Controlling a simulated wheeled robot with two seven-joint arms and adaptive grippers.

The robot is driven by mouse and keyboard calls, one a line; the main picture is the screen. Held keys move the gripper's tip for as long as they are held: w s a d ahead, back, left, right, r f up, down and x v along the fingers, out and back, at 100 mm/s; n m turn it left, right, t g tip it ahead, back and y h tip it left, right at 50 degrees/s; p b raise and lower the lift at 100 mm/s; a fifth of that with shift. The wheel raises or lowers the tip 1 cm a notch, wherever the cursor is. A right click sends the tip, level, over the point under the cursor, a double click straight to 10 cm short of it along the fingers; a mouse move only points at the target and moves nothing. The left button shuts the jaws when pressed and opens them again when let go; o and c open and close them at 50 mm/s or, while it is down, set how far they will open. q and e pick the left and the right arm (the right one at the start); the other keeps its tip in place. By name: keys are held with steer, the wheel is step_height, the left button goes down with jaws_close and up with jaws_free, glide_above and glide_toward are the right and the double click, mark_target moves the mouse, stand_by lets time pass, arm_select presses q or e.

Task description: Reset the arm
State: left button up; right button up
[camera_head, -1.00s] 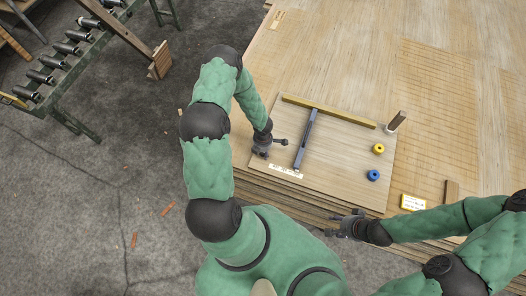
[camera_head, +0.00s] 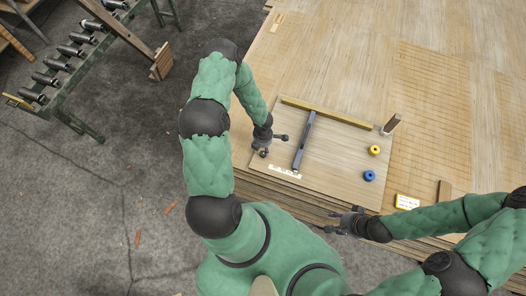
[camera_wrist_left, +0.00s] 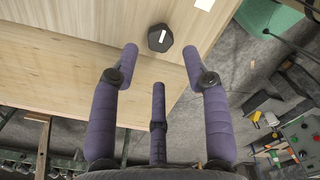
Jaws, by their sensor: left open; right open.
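My left gripper (camera_head: 273,146) is open and empty over the left edge of the pale board (camera_head: 335,172), left of the blue-grey bar. In the left wrist view its purple fingers (camera_wrist_left: 160,50) stand wide apart. A black hexagonal piece (camera_wrist_left: 160,38) with a white mark lies on the wood, between and just beyond the fingertips as seen there; they do not grip it. My right gripper (camera_head: 343,221) is open and empty at the near edge of the stack, in front of the board.
A long blue-grey bar (camera_head: 304,142) and an ochre strip (camera_head: 326,112) lie on the board. A yellow ring (camera_head: 374,150) and blue ring (camera_head: 369,175) sit to the right. A roller conveyor (camera_head: 75,65) is far left.

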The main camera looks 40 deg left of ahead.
stand_by(0.5)
arm_select(q)
steer(key=shift+d+f, duration=0.15)
steer(key=shift+d, duration=0.1)
steer(key=s+d+n+h+b, duration=0.1)
steer(key=d+n, duration=0.2)
steer(key=s+d+n+b, duration=0.1)
steer(key=d+n, duration=0.2)
steer(key=d+f+n+h+b, duration=0.1)
steer(key=d+n, duration=0.2)
steer(key=shift+s+f+g+h, duration=0.1)
steer(key=shift+s+g+h, duration=0.2)
steer(key=shift+s, duration=0.1)
steer(key=s+d+n+b, duration=0.2)
steer(key=d+n+b, duration=0.1)
steer(key=n, duration=0.8)
steer(key=s+d+f+n+h+b, duration=0.1)
steer(key=s+d+n+b, duration=0.2)
steer(key=n, duration=0.9)
steer(key=s+d+n+t+b, duration=0.1)
steer(key=s+d+n+b, duration=0.1)
steer(key=d+n+b, duration=0.2)
steer(key=d+n, duration=0.3)
steer(key=n, duration=0.4)
steer(key=shift+s+d+f+n, duration=0.3)
steer(key=shift+f, duration=0.1)
